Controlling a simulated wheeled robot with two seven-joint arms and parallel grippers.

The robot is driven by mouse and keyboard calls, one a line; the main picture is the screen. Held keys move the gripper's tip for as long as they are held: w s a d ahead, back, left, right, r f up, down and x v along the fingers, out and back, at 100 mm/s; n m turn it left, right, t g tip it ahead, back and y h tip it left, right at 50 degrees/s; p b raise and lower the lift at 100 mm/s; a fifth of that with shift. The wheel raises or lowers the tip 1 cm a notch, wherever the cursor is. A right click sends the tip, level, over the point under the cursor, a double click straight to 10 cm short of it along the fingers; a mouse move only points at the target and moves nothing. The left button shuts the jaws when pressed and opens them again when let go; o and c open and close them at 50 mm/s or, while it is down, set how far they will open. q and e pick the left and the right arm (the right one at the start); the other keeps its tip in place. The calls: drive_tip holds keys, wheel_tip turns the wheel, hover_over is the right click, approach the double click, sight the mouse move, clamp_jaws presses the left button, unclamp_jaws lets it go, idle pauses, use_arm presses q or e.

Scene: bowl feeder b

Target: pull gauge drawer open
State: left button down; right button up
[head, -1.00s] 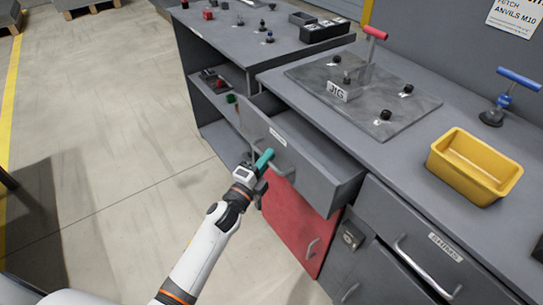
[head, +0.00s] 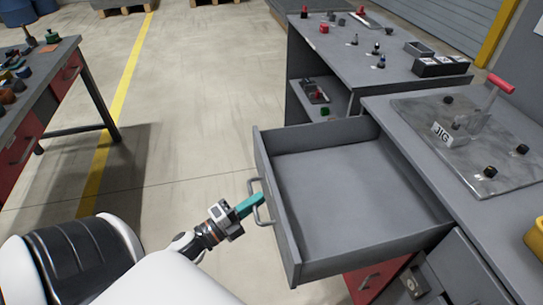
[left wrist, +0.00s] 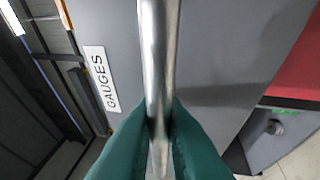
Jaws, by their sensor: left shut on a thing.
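The gauge drawer (head: 350,180) stands far out of the grey workbench in the head view, and its inside looks empty. Its front carries a metal bar handle (head: 262,203). My left gripper (head: 252,204), with teal fingers, is shut on that handle. In the left wrist view the handle (left wrist: 160,60) runs between the fingertips (left wrist: 160,130). A white label reading GAUGES (left wrist: 101,79) shows on the drawer front beside it. My right gripper is not in view.
The workbench top holds a jig plate (head: 470,150) with a red-handled clamp and a yellow bin (head: 535,240). A red cabinet door (head: 375,280) is below the drawer. Another bench (head: 40,90) stands at the left. Open floor lies between.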

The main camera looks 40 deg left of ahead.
use_arm(q)
drive_tip(key=shift+s+a, duration=0.2)
drive_tip(key=shift+s, duration=0.1)
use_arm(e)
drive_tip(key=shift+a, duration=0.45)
use_arm(q)
drive_tip(key=c, duration=1.5)
unclamp_jaws()
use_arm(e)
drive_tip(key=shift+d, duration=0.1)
